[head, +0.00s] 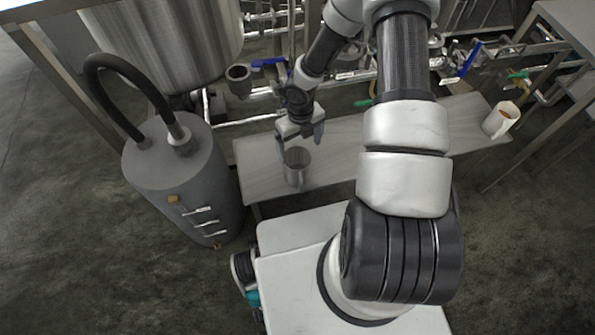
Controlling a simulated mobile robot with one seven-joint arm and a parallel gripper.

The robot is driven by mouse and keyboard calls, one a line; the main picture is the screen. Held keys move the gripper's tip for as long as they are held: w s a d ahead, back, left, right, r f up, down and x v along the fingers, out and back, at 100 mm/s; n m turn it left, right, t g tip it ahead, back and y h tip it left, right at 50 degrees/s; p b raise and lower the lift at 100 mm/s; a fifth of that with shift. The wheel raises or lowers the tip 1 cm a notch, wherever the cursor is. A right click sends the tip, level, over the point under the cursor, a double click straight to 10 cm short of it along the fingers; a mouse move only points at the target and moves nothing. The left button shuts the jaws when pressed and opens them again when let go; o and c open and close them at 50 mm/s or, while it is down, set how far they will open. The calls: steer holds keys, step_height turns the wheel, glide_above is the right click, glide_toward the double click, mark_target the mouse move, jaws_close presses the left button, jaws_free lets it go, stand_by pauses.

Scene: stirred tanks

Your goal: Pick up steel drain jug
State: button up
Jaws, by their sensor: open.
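The steel drain jug (294,175) is a grey metal cylinder with an open top. It stands upright near the left end of a low grey bench (342,160). My gripper (300,138) is open, just behind and above the jug's rim in the head view. Its fingers point down, one on each side. The fingertips partly overlap the area of the jug's rim, and I cannot tell whether they touch it.
A grey cylinder with a black hose (182,175) stands left of the bench. A large steel tank (170,40) and pipes with blue-handled valves (462,64) are behind. The bench's middle looks clear.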

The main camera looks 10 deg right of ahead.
mark_target(298, 172)
step_height(298, 172, down, 13)
steer(key=b, duration=0.4)
steer(key=shift+w+a, duration=0.1)
steer(key=shift+a, duration=0.05)
steer(key=c, duration=1.2)
steer(key=shift+r, duration=0.2)
